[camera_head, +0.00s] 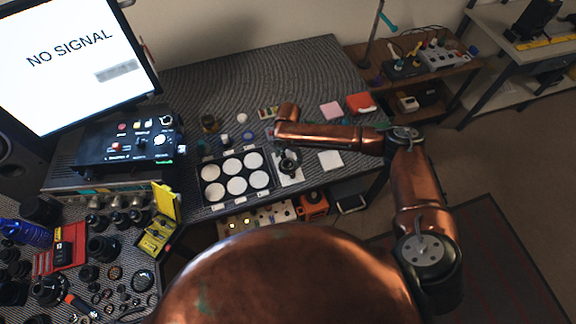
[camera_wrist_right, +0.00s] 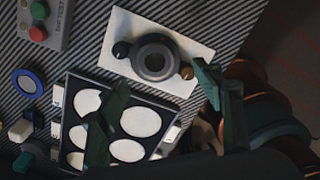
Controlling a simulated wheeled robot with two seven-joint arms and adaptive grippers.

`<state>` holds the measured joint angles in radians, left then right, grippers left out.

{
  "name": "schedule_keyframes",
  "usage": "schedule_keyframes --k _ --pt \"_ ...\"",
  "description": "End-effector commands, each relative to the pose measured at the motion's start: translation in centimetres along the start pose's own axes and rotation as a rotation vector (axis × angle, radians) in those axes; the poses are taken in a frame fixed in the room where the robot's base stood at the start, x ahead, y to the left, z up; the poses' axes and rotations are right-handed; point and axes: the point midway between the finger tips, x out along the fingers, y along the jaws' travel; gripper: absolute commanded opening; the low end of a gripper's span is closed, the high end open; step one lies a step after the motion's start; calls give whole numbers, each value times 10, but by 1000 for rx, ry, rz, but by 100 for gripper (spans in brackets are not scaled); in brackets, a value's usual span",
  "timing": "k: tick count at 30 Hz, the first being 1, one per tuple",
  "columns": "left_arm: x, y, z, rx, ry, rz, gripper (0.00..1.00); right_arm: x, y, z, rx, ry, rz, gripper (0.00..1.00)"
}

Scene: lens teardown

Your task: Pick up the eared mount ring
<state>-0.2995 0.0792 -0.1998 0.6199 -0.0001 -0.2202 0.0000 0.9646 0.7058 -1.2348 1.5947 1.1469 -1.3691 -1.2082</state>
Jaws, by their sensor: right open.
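The eared mount ring (camera_wrist_right: 157,44) is a dark grey ring with a small rounded ear on each of two opposite sides, one dark and one brown. It lies flat on a white card (camera_wrist_right: 195,52) on the ridged grey mat, in the upper middle of the right wrist view. My right gripper (camera_wrist_right: 160,76) is open, with two dark green fingers spread apart. One finger is below left of the ring and the other is to its right; nothing is between them. In the head view the ring and gripper crowd together below my copper wrist. My left gripper is not in view.
A black tray of white discs (camera_head: 234,177) stands left of the card. A grey button box (camera_wrist_right: 49,22) and a blue-rimmed disc (camera_wrist_right: 28,83) lie on the mat. A white square (camera_head: 330,160), a pink pad (camera_head: 331,111) and a red item (camera_head: 360,103) lie to the right.

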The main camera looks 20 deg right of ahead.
Motion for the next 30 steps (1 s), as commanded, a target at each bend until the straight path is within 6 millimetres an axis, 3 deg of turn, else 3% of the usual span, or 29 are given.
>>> schedule_keyframes --k 10,20,30 --pt "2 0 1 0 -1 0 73 45 6 7 2 -2 0 61" --pt "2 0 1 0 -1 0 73 52 6 7 1 -2 2 61" --pt "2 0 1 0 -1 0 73 52 6 7 1 -1 2 38"
